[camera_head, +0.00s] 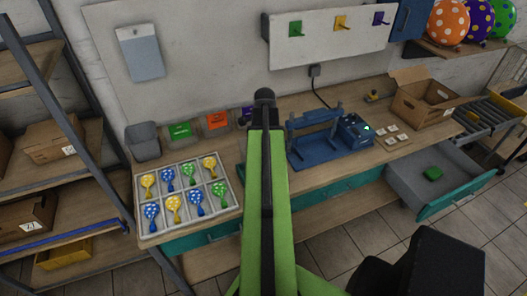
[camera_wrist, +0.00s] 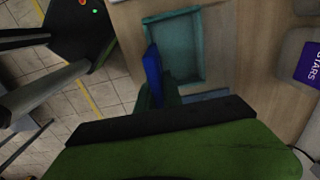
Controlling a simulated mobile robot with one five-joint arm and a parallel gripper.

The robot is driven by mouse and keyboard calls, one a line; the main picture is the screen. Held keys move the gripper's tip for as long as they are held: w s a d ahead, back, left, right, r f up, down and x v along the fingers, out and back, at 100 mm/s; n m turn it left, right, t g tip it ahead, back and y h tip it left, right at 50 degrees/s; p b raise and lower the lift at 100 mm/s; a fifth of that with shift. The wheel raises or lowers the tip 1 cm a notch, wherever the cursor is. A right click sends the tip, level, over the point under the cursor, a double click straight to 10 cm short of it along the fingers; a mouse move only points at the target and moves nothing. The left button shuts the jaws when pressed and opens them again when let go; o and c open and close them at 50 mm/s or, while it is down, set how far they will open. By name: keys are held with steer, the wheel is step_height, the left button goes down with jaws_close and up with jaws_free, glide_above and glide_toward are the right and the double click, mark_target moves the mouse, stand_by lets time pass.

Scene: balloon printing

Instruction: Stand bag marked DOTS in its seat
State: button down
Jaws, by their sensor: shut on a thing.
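In the wrist view my gripper (camera_wrist: 158,98) has dark green fingers, shut on a thin blue thing seen nearly edge-on. This blue thing (camera_wrist: 152,68) looks like the bag, but no marking on it is readable. It is over or beside a teal open recess (camera_wrist: 185,28) near the counter's edge; I cannot tell whether they touch. A grey holder with a purple STARS label (camera_wrist: 308,63) is at the right. In the head view my green arm hides the gripper and blue thing. Green (camera_head: 180,131), orange (camera_head: 217,121) and purple (camera_head: 246,113) marked pieces stand at the back of the counter.
A divided tray (camera_head: 186,198) of patterned balloons lies left of my arm, with a grey bin (camera_head: 142,143) behind it. A blue press (camera_head: 313,141) stands to the right. An open drawer (camera_head: 440,202) juts out at far right, holding a green item (camera_head: 432,174).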

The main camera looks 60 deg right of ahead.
step_height(320, 180, down, 8)
steer(key=b, duration=0.7)
steer(key=c, duration=1.4)
jaws_free()
steer(key=shift+r, duration=0.1)
